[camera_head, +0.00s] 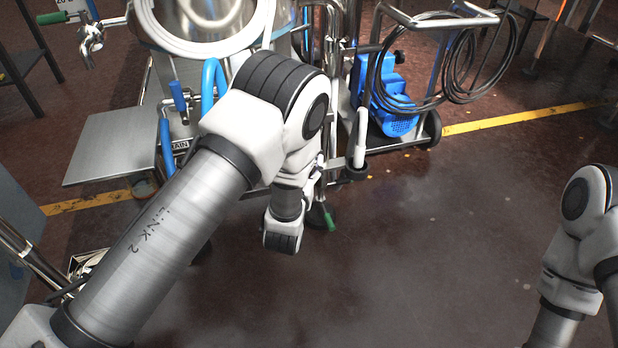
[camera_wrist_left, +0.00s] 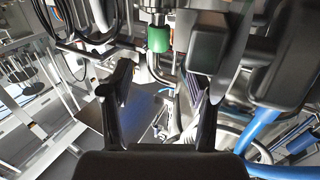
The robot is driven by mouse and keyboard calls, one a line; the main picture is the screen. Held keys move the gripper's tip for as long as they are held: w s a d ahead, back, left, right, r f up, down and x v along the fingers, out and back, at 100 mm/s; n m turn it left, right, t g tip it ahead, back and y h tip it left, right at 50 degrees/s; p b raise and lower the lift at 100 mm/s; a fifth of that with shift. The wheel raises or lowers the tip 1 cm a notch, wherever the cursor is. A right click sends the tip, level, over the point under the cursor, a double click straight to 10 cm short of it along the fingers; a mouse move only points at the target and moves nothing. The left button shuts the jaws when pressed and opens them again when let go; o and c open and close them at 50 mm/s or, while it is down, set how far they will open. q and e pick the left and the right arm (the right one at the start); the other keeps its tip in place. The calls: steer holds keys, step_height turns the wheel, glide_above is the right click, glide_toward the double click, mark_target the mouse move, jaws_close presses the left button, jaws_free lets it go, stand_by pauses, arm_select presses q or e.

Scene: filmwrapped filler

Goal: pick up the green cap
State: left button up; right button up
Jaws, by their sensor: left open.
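A short green cap (camera_wrist_left: 158,40) shows in the left wrist view, on the end of a metal fitting at the upper middle. My left gripper (camera_wrist_left: 160,76) is open, with its two dark fingers spread below the cap in the picture and nothing between them. The cap appears beyond the fingertips and lines up with the gap. In the head view a small green piece (camera_head: 329,220) shows just right of my left wrist, low by the machine frame; I cannot tell if it is the same cap. My left fingers are hidden there. My right gripper is out of view.
The machine has a steel vessel (camera_head: 215,35), a blue hose (camera_head: 212,80) and a flat metal shelf (camera_head: 112,147). A blue pump (camera_head: 395,105) and a coiled black cable (camera_head: 425,60) stand to its right. The floor (camera_head: 440,250) between my arms is clear.

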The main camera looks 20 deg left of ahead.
arm_select(q)
steer(key=w+b, duration=0.1)
steer(key=w, duration=0.1)
steer(key=w+b, duration=0.1)
steer(key=w, duration=0.2)
steer(key=w+f+b, duration=0.1)
steer(key=w+b, duration=0.1)
steer(key=shift+w+a, duration=0.25)
steer(key=shift+a, duration=0.15)
steer(key=shift+w+r, duration=0.1)
steer(key=shift+w, duration=0.1)
steer(key=shift+r, duration=0.1)
steer(key=shift+c, duration=0.4)
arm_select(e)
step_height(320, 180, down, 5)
arm_select(q)
jaws_close()
